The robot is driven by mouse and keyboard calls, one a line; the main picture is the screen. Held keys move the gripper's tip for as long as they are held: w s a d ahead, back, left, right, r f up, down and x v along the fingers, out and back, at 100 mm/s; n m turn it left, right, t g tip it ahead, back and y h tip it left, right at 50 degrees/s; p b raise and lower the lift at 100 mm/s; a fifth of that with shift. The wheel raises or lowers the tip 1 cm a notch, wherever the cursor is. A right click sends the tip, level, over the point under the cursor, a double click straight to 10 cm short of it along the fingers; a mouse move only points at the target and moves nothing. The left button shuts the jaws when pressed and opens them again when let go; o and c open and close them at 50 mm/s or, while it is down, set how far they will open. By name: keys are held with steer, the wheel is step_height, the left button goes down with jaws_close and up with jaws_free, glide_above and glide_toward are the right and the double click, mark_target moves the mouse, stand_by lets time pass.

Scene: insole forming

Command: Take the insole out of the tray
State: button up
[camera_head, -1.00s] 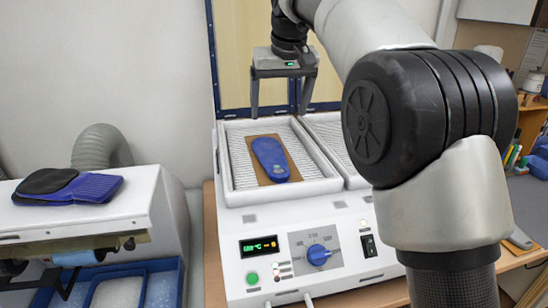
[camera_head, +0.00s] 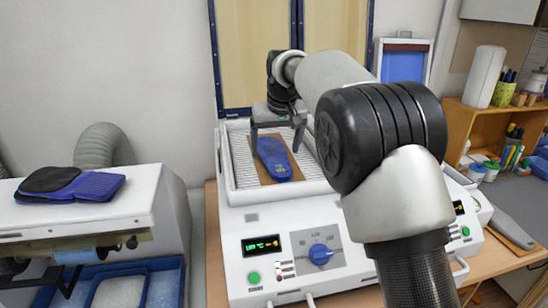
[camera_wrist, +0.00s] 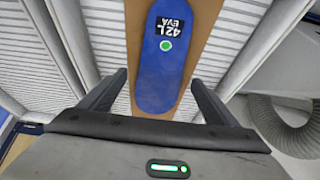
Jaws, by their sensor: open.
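The blue insole (camera_head: 272,157) lies on a brown board (camera_head: 293,168) in the left tray (camera_head: 238,180) of the white heating machine. In the wrist view the insole (camera_wrist: 162,70) shows a black label reading "42 L EVA" and a green dot. My gripper (camera_head: 277,150) is open above the tray, its fingers on either side of the insole's width. In the wrist view my gripper's fingers (camera_wrist: 160,95) stand apart, with the near end of the insole between them in the picture. I see no contact. The exact height above the insole is hard to tell.
The machine's front panel has a blue knob (camera_head: 320,254) and a green button (camera_head: 253,277). My arm hides much of the right side. Another machine (camera_head: 150,205) at the left bears dark and blue pads (camera_head: 92,187). A grey hose (camera_head: 100,145) stands behind it.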

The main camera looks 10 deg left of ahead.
steer(key=shift+x, duration=0.8)
steer(key=shift+f, duration=0.15)
steer(key=c, duration=1.1)
